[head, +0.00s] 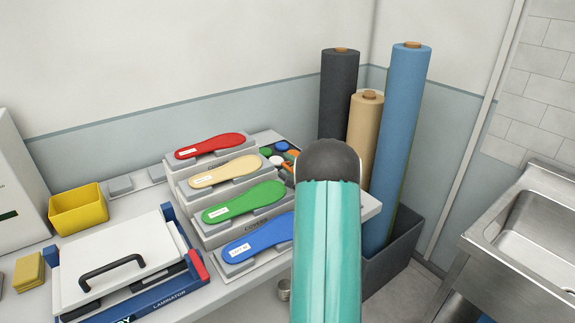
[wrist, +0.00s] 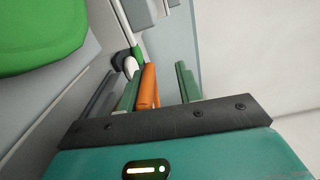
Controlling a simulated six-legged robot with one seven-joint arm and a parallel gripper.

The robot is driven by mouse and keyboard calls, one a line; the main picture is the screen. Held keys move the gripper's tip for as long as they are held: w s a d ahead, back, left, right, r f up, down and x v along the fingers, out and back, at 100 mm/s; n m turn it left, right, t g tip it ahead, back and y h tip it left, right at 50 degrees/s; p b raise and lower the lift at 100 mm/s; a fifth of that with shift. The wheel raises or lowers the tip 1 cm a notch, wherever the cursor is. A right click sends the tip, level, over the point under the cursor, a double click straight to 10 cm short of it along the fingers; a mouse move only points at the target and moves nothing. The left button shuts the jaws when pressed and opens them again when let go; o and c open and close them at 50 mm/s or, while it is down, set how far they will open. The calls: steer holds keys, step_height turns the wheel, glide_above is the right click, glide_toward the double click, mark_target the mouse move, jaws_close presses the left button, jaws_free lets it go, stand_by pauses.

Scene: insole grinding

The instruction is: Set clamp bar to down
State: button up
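In the wrist view my gripper (wrist: 158,78) has its two green fingers apart. An orange bar-like piece (wrist: 148,88) shows between them, close to the left finger, with a gap to the right finger. Whether it touches the left finger I cannot tell. It may be the clamp bar's handle; no part is clearly marked as the clamp bar. A white and black round part (wrist: 131,66) is just beyond it. In the head view my arm hides the gripper, and small orange, green, blue and white parts (head: 280,149) show behind the insole steps.
Grey stepped stands (head: 188,205) hold red, beige, green and blue insoles. A laminator (head: 120,262) with a black handle and a yellow bin (head: 78,208) are on the left. Rolls (head: 400,150) stand in a dark box behind my arm; a steel sink (head: 530,240) is at right.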

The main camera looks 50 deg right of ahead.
steer(key=shift+w+a, duration=0.1)
steer(key=shift+a, duration=0.15)
steer(key=v, duration=1.3)
steer(key=shift+s+r, duration=0.1)
steer(key=shift+s, duration=0.3)
